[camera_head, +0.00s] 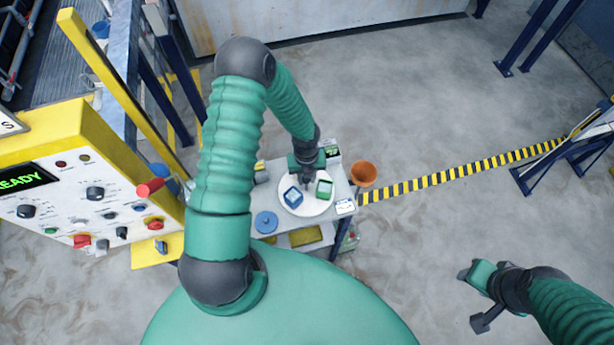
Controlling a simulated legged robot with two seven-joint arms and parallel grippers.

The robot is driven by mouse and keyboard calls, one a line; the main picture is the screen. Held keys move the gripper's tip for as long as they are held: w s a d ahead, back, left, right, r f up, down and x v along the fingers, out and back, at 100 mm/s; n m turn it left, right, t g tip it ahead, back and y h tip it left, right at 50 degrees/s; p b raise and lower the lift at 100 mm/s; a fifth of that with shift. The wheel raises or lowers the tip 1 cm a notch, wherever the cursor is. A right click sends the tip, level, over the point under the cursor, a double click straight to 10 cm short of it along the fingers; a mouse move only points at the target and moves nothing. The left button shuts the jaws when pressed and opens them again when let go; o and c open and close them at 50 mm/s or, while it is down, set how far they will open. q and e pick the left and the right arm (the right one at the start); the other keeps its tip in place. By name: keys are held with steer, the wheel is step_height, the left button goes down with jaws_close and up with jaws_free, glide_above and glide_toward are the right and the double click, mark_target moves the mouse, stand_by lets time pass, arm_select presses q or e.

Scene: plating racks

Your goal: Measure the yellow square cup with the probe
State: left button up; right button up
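My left gripper (307,179) points down over a round white plate (291,208) on a small grey table. It hovers between a blue square cup (292,197) and a green square cup (324,188). Its fingers are too small and dark to tell if they are open or hold anything. A small yellow item (261,175) shows at the table's left edge, partly hidden by my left arm; I cannot tell if it is the yellow square cup. I cannot make out the probe. My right gripper (474,299) is open and empty over the floor at the lower right.
A small device with a green display (332,150) stands at the table's back. A blue round lid (265,222) and a white card (345,206) lie on the table (334,224). An orange bucket (363,174) is to the right. A yellow control panel (80,200) stands left.

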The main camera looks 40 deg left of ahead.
arm_select(q)
steer(key=o, duration=0.5)
steer(key=shift+w+a+r, duration=0.1)
steer(key=shift+w+r, duration=0.05)
steer(key=shift+w, duration=0.1)
steer(key=shift+c, duration=0.2)
steer(key=shift+s, duration=0.1)
step_height(320, 180, up, 17)
steer(key=shift+f+b, duration=0.2)
steer(key=shift+b, duration=0.25)
steer(key=shift+f, duration=0.1)
